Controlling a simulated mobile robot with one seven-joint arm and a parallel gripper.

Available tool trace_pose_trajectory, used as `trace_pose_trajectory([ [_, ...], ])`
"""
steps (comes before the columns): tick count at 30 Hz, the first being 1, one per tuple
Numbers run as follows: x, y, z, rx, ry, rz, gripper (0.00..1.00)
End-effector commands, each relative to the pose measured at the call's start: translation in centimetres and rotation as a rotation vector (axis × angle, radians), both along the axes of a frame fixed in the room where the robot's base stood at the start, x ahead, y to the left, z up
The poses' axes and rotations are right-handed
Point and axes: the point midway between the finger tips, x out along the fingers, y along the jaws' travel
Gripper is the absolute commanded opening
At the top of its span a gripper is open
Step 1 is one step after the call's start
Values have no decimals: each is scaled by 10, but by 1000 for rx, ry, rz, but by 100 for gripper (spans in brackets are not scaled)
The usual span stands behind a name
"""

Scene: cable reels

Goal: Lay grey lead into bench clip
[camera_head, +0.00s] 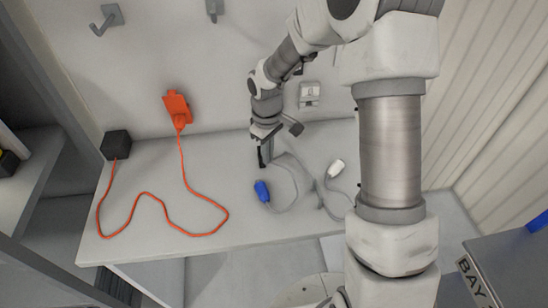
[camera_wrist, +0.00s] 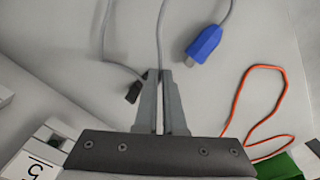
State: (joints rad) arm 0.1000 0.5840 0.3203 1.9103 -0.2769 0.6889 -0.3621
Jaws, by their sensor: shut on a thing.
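A grey lead with a blue plug (camera_head: 262,191) lies on the bench below my gripper. The blue plug also shows in the wrist view (camera_wrist: 204,45), up and right of the fingers. My gripper (camera_head: 263,158) is low over the bench. In the wrist view its fingers (camera_wrist: 161,100) are shut on a grey lead (camera_wrist: 160,35), which runs away between them. A small dark piece (camera_wrist: 134,91) shows beside the left finger, at the end of another stretch of grey cable. I cannot tell whether it is the bench clip.
An orange lead (camera_head: 160,203) winds over the bench's left half, between a black box (camera_head: 116,145) and an orange wall fitting (camera_head: 177,108). A white plug (camera_head: 336,168) with grey cable lies right of my gripper. The front of the bench (camera_head: 285,228) is clear.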

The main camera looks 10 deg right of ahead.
Motion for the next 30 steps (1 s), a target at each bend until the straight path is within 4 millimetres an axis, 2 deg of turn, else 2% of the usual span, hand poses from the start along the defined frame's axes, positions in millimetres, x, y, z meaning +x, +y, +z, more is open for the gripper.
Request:
trace_pose_trajectory([
  [22,49,37,1,1,0,182,0],
  [30,57,43,0,1,1,216,0],
])
